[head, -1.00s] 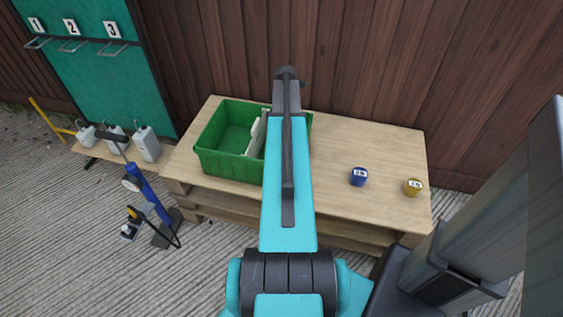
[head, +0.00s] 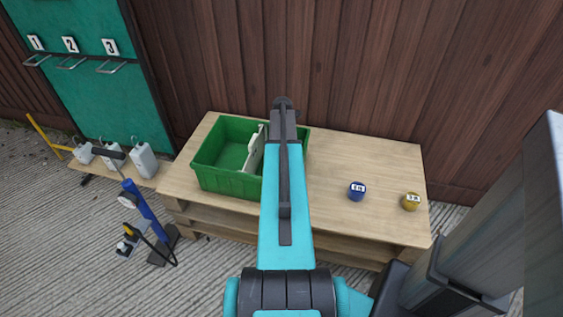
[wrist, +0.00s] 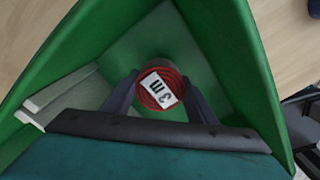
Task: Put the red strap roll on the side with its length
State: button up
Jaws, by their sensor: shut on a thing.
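The red strap roll (wrist: 162,91), with a white "3 m" label on its upper face, shows in the wrist view. My gripper (wrist: 159,80) is shut on it, one finger on each side. The roll is over or in one compartment of the green crate (wrist: 247,50); I cannot tell whether it touches the floor. In the head view the green crate (head: 226,182) stands on the left part of the wooden table. Its pale divider (head: 252,152) also shows in the wrist view (wrist: 62,98). My arm hides the roll and the gripper's fingers there.
A blue roll (head: 357,191) and a yellow roll (head: 411,202) with white labels stand on the right of the table (head: 385,160). A wooden wall (head: 370,70) rises behind. White jugs (head: 143,158) and a blue pump (head: 147,209) are at left.

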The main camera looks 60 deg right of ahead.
jog(key=shift+f, duration=1.85)
jog(key=shift+f, duration=0.15)
jog(key=o, duration=1.3)
jog(key=shift+c, duration=0.2)
jog(key=shift+r, duration=6.15)
